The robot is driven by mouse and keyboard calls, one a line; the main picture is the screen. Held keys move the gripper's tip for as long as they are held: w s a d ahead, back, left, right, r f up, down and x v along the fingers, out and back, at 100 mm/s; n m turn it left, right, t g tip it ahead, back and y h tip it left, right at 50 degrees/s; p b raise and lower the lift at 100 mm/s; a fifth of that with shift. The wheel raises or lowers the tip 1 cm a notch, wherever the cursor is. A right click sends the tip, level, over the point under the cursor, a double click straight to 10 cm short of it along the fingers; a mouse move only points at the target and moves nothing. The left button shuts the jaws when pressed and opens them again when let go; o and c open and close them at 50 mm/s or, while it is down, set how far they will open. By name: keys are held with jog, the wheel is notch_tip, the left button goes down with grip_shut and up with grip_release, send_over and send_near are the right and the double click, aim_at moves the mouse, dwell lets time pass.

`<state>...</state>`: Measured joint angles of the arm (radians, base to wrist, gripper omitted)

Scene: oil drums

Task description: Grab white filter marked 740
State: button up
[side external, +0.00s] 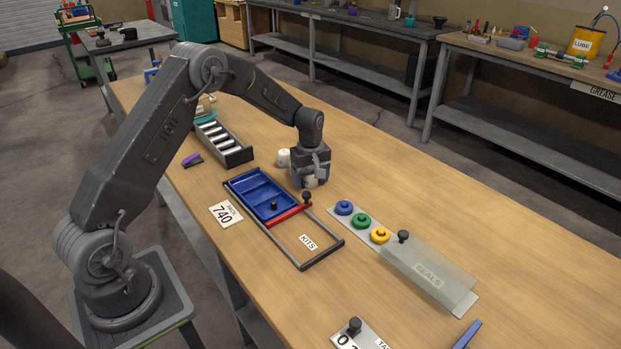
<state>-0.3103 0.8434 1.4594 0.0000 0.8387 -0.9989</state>
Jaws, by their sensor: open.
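My gripper (317,182) is low over the table, just right of the blue tray, with its jaws open. A white cylindrical object (310,182) sits at or between the fingers, partly hidden by them. A second white object (284,158) stands just left of the gripper, partly hidden behind it. Both look like white filters, but no number is readable on either. A white card reading "PACK 740" (226,214) lies on the table left of the blue tray (247,186).
The blue tray sits in a dark frame labelled KITS (308,242), with a red bar and black knobs. A rack of silver cylinders (222,138) stands behind left. Blue, green and yellow seals (361,220) and a translucent SEALS cover (428,275) lie right. Bare table extends right of my gripper.

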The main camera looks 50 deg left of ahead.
jog(key=shift+c, duration=0.4)
jog(key=c, duration=1)
jog(key=shift+o, duration=0.2)
